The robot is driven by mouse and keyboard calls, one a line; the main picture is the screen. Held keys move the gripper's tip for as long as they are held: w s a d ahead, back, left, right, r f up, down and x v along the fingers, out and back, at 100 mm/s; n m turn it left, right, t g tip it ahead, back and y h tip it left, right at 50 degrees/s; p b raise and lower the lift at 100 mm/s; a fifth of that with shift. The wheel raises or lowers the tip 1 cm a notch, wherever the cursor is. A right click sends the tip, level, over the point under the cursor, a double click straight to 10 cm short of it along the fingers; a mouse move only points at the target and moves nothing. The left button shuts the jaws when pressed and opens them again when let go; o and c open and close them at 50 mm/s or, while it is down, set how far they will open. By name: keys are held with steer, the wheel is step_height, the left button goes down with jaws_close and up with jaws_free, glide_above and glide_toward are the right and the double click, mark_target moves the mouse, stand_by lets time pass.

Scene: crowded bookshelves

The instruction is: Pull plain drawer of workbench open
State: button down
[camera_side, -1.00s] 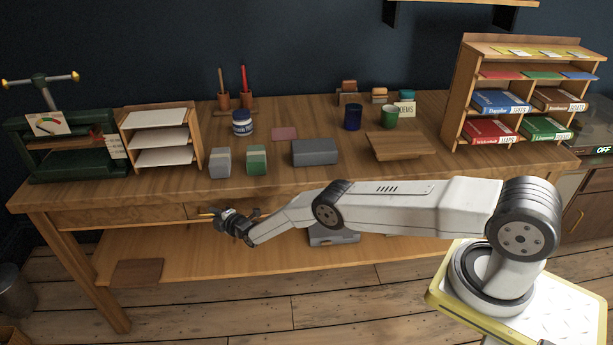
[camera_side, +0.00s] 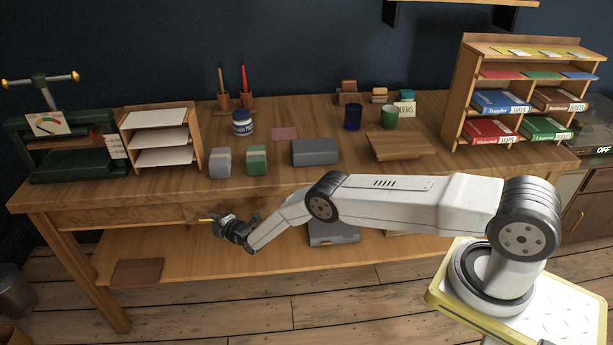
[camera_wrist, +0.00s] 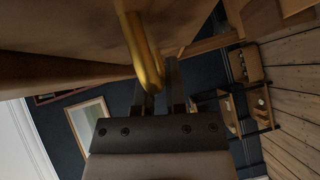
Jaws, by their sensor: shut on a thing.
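The wooden workbench (camera_side: 285,174) stands across the side view, with a drawer front (camera_side: 258,208) under its top. My gripper (camera_side: 214,221) is at the left part of this front, shut on a brass handle (camera_side: 204,220). In the wrist view the curved brass handle (camera_wrist: 146,55) runs from the wooden face (camera_wrist: 60,70) down to the dark fingers of my gripper (camera_wrist: 160,92). The fingers hide the handle's lower end. My wrist hides part of the drawer front, and I cannot tell clearly how far it stands out.
A lower shelf (camera_side: 185,262) runs under the bench, with a grey object (camera_side: 334,234) on it. Green and grey boxes, jars, a paper rack (camera_side: 160,137) and a book rack (camera_side: 462,95) stand on top. The floor in front is clear.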

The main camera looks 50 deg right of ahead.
steer(key=s+a, duration=1.6)
steer(key=shift+s+a, duration=0.3)
steer(key=shift+s, duration=0.05)
steer(key=c, duration=0.7)
jaws_free()
steer(key=s, duration=0.5)
steer(key=s+r, duration=0.1)
steer(key=s, duration=0.1)
steer(key=shift+s+r, duration=0.1)
steer(key=shift+s, duration=0.25)
